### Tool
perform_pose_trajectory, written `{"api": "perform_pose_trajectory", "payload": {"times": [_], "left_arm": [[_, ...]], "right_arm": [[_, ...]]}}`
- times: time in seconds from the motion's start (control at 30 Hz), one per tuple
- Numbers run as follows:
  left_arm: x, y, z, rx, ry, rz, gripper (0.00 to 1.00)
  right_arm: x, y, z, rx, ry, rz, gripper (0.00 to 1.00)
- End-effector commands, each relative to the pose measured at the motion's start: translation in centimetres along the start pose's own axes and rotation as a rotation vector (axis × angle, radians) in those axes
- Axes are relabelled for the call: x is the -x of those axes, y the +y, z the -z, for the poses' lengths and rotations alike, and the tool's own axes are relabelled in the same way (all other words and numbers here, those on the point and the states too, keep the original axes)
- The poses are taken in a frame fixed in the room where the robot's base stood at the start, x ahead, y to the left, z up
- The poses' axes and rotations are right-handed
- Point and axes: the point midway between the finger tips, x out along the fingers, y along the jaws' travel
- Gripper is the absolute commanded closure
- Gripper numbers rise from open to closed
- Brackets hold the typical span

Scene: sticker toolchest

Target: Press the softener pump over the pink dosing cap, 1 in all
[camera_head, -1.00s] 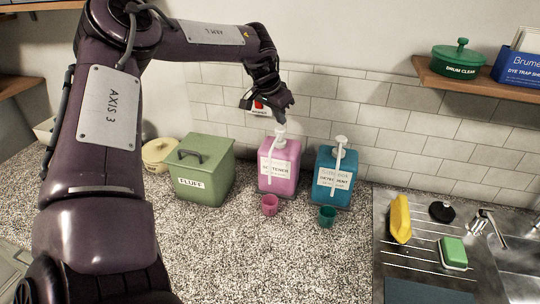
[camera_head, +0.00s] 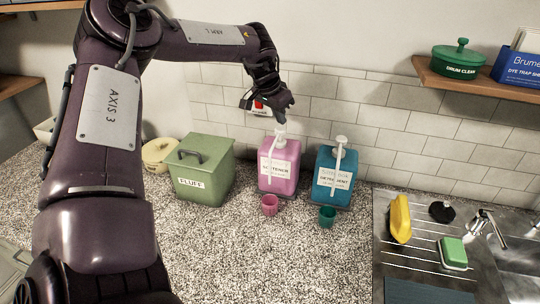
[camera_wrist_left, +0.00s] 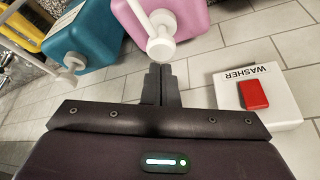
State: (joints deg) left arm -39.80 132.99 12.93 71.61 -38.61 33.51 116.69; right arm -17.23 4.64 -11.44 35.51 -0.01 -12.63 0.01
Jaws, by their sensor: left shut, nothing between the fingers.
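The pink softener bottle (camera_head: 278,168) stands on the speckled counter with a white pump (camera_head: 280,133) on top; both also show in the left wrist view, the bottle (camera_wrist_left: 195,18) and the pump head (camera_wrist_left: 161,46). The pink dosing cap (camera_head: 269,205) stands on the counter in front of the bottle. My left gripper (camera_head: 283,115) is shut and empty, pointing down just above the pump head. In the left wrist view its fingertips (camera_wrist_left: 160,68) are close to the pump head; I cannot tell whether they touch. My right gripper is not in view.
A teal detergent bottle (camera_head: 334,180) with its own pump and a teal cap (camera_head: 327,216) stand to the right. A green box (camera_head: 203,172) stands left. A washer switch (camera_wrist_left: 258,98) is on the tiled wall. A sink with a rack (camera_head: 425,262) lies right.

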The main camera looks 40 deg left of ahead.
Motion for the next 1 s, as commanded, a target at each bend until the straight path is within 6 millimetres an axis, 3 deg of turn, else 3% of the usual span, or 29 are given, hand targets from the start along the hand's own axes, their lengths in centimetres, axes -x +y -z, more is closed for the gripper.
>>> {"api": "perform_pose_trajectory", "payload": {"times": [0.6,1.0], "left_arm": [[-0.1,0.0,0.0,0.0,0.0,0.0,1.0],[-1.3,0.0,-0.6,0.001,-0.001,0.0,1.0]], "right_arm": [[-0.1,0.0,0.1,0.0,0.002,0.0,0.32],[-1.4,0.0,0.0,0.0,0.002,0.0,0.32]]}}
